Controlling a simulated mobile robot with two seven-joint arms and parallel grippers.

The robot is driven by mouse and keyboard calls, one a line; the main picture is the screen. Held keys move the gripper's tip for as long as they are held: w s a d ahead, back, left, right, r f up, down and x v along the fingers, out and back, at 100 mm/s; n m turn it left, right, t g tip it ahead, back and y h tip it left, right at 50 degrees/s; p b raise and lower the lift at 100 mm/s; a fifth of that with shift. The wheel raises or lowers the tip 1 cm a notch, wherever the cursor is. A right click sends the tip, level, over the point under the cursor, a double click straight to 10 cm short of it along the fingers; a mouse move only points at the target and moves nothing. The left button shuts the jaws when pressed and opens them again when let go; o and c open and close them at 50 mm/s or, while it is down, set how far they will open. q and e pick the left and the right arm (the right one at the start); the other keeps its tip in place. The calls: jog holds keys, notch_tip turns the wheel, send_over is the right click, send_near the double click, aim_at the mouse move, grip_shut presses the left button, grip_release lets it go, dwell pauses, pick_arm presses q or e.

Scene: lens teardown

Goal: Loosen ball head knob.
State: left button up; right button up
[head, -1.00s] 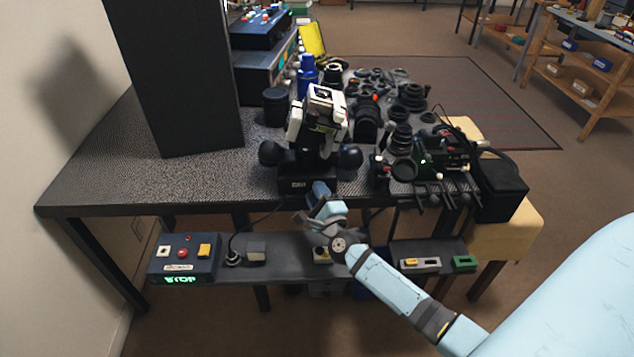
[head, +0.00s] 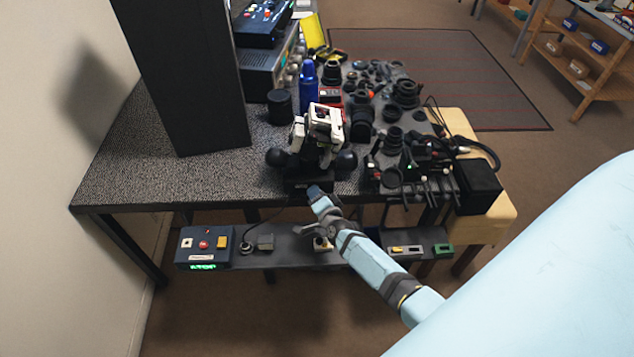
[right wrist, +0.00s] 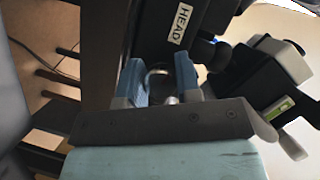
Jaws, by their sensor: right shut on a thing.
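The ball head unit stands at the table's front edge, with a black base block (head: 309,185), a white-and-black upper part (head: 326,120) and a round black ball at each side. In the right wrist view the block (right wrist: 152,30) carries a "HEAD" label. My right gripper (head: 314,191) is at the block's front. In the right wrist view its blue fingers (right wrist: 160,80) are shut on a small round knob (right wrist: 158,74), mostly hidden between them. How far the knob is turned cannot be told. My left gripper is not in view.
A tall black panel (head: 180,75) stands at the left. Lenses and rings (head: 405,92) crowd the table to the right. A lower shelf (head: 285,250) holds a control box (head: 204,248) and small parts. The table's front left (head: 130,180) is clear.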

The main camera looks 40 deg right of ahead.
jog(key=p, duration=0.1)
jog(key=n+g+p, duration=0.1)
jog(key=shift+a+r+n+p, duration=0.1)
jog(key=shift+r+n+p, duration=0.1)
jog(key=shift+n+p, duration=0.1)
jog(key=shift+n+h+p, duration=0.3)
jog(key=shift+p, duration=0.2)
jog(key=shift+f+g, duration=0.15)
jog(key=shift+g, duration=0.15)
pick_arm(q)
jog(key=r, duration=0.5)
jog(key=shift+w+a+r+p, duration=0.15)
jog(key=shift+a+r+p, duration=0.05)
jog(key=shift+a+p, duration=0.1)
pick_arm(e)
jog(key=shift+n, duration=0.3)
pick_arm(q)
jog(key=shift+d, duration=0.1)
pick_arm(e)
jog(key=shift+f, duration=0.1)
jog(key=o, duration=0.9)
